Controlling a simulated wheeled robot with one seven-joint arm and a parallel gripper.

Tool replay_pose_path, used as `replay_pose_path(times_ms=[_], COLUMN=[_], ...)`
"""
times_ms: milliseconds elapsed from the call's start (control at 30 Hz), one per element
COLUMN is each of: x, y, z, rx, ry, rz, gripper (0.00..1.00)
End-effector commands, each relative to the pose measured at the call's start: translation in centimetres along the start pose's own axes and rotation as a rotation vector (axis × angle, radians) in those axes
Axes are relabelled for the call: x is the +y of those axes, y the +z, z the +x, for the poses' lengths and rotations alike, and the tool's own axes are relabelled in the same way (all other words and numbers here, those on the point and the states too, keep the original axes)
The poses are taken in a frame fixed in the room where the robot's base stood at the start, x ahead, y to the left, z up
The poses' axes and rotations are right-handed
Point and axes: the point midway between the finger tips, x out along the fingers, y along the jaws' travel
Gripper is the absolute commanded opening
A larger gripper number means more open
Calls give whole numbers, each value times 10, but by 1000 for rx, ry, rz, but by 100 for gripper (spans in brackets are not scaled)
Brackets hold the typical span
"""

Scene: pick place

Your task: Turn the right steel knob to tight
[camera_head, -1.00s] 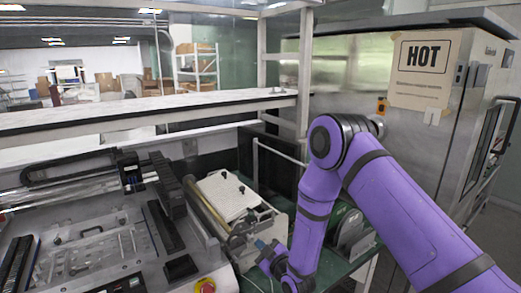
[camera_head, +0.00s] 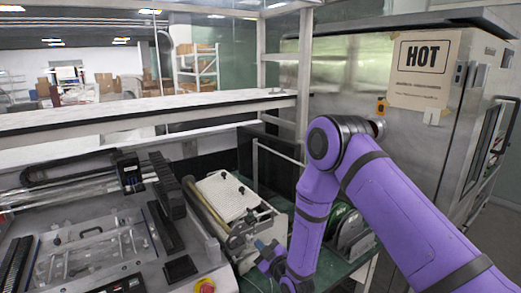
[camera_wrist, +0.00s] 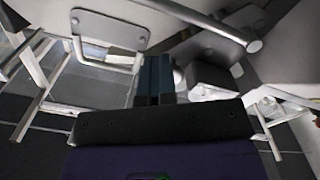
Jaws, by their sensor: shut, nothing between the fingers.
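My gripper (camera_head: 264,247) is low in the head view, at the front right corner of a machine with a white perforated plate (camera_head: 228,196). In the wrist view its two dark blue fingers (camera_wrist: 153,72) lie side by side, shut, with nothing seen between them. A steel bar with a rounded end (camera_wrist: 254,46) and a grey block (camera_wrist: 207,78) are to the right of the fingers there. I cannot tell for sure which part is the right steel knob, or whether the fingers touch anything.
A green round-faced unit (camera_head: 350,230) stands right of the machine, partly behind my arm. A large steel cabinet with a HOT sign (camera_head: 424,60) is at the back right. A wide bench machine with a red button (camera_head: 205,286) fills the left.

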Motion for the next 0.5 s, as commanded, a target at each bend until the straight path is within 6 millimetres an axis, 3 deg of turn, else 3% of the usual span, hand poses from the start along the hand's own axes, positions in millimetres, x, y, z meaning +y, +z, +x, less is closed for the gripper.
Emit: replay_pose_path(times_ms=[100,500], x=[-12,-22], y=[-6,-7], z=[8,7], rx=[14,14], ry=[-14,-19], rz=[3,2], gripper=[0,0])
